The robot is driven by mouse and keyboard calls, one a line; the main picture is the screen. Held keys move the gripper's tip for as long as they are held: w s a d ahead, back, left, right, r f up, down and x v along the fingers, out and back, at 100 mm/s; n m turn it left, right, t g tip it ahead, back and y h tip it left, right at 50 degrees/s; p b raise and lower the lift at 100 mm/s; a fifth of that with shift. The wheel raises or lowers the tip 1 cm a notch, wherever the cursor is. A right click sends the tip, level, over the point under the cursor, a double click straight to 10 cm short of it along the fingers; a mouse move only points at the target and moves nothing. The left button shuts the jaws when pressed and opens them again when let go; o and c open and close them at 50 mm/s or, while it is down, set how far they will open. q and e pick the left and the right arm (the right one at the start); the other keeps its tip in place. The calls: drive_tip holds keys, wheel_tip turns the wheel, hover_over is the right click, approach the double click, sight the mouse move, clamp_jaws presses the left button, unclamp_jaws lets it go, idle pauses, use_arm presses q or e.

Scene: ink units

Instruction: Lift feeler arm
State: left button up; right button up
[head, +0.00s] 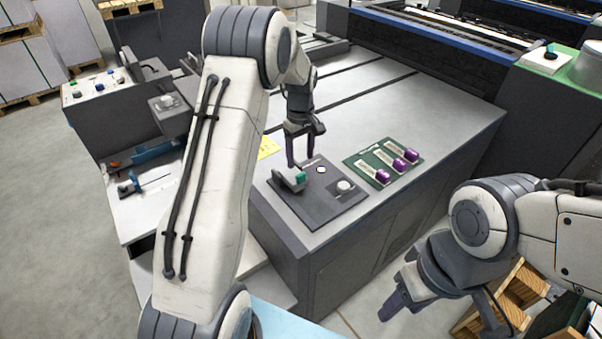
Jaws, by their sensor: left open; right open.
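A dark grey plate (318,208) lies on the grey machine top, near its front left corner. A small white disc and a round light knob (344,186) are also on the plate. My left gripper (306,150) is open, pointing down just above and behind the feeler arm; I see nothing between its fingers. My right gripper (438,314) is open and empty, low at the right, in front of the machine.
A green mat (373,153) with several purple-ended cylinders lies right of the plate. A yellow note (267,147) lies left of my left gripper. A side shelf at the left holds tools. Wooden crates (505,300) stand at the lower right. The machine top behind is clear.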

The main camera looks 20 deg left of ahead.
sight(301, 174)
use_arm(q)
wheel_tip(301, 174, down, 8)
drive_tip(key=shift+r+p, duration=0.2)
drive_tip(key=shift+p, duration=0.3)
clamp_jaws()
idle(1.1)
